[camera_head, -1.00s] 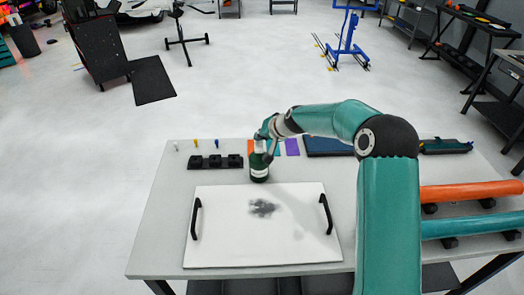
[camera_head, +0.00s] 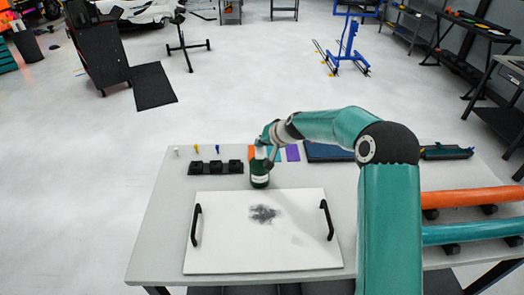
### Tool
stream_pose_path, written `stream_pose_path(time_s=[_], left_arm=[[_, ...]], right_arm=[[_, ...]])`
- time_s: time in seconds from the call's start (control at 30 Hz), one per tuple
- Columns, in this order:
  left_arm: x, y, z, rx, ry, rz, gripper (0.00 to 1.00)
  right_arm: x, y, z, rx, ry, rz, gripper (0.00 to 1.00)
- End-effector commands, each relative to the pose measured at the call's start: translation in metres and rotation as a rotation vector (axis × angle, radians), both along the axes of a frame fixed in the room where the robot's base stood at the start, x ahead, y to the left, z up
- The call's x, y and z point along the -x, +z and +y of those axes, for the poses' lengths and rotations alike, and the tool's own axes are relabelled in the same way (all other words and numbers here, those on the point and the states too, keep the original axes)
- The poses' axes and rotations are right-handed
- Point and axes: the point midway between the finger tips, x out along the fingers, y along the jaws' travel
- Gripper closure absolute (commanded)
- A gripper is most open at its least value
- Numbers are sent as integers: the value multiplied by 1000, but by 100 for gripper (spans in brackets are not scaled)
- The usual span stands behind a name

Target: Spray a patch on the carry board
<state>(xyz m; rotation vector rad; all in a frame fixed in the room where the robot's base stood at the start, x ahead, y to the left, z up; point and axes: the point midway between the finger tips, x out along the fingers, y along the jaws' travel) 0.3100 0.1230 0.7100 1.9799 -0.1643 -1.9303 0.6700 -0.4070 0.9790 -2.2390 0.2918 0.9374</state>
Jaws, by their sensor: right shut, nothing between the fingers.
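The white carry board (camera_head: 225,250) lies flat on the grey table, with a black handle at its left and right sides. My left gripper is not in view.
A black holder (camera_head: 215,167) stands left of the bottle, with small coloured items behind it. Coloured cards (camera_head: 292,152) and a dark blue pad (camera_head: 328,151) lie at the back. Orange (camera_head: 470,194) and teal (camera_head: 470,230) rolls lie on the right.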

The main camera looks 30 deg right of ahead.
Motion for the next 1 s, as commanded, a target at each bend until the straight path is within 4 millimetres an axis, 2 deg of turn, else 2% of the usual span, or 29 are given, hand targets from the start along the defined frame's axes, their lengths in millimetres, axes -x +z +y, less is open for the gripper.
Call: stream_pose_path(time_s=[1.0], left_arm=[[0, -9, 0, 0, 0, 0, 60]], right_arm=[[0, -8, -2, -1, -2, 2, 100]])
